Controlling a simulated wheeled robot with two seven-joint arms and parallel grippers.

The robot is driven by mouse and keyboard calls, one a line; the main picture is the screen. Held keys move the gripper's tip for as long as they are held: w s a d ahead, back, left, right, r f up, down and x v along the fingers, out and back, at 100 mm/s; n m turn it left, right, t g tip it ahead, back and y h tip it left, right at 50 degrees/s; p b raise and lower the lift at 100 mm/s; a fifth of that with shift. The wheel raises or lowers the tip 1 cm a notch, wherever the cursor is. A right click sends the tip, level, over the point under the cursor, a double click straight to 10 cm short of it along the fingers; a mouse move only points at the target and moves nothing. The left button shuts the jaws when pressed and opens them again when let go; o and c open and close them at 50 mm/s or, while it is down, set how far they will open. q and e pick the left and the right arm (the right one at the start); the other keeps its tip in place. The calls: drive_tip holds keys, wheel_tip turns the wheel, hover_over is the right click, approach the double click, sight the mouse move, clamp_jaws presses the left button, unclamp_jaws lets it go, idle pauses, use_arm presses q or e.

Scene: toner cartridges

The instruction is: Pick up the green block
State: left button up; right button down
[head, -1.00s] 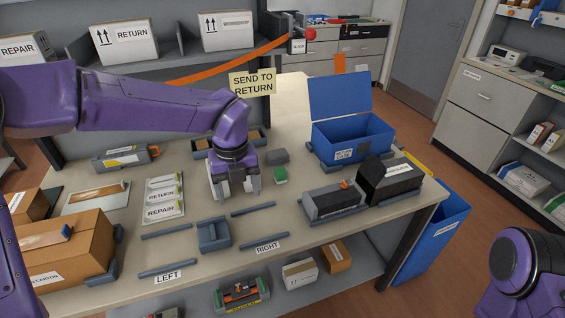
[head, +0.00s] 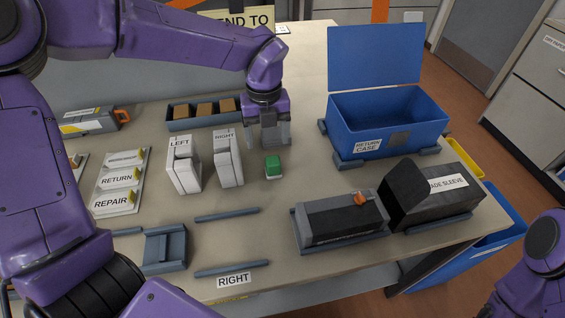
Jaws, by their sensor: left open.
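A small green block (head: 273,166) stands on the table, right of two upright white pieces marked LEFT (head: 183,166) and RIGHT (head: 228,160). My left gripper (head: 268,143) points down just behind the green block in the head view. Its fingers are apart, and no held object shows between them. The block is in front of the fingers and apart from them, as far as this single view shows. My right arm shows only at the lower right corner; its gripper is out of frame.
An open blue return case (head: 388,123) stands behind and to the right. A dark cartridge in a cradle (head: 340,220) and a black sleeve (head: 437,196) lie at the right. A tray with brown pieces (head: 206,116) is behind. The table in front of the block is clear.

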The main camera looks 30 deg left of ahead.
sight(273, 160)
use_arm(q)
drive_tip(key=f, duration=0.5)
drive_tip(key=shift+w, duration=0.25)
drive_tip(key=f, duration=0.4)
drive_tip(key=d+f+p, duration=0.1)
drive_tip(key=f, duration=0.1)
drive_tip(key=shift+w+f, duration=0.15)
drive_tip(key=shift+w, duration=0.05)
drive_tip(key=shift+s+a, duration=0.1)
drive_tip(key=c, duration=1.2)
drive_tip(key=shift+o, duration=0.2)
wheel_tip(273, 160, up, 10)
drive_tip(key=shift+r+b, duration=0.1)
drive_tip(key=shift+b, duration=0.25)
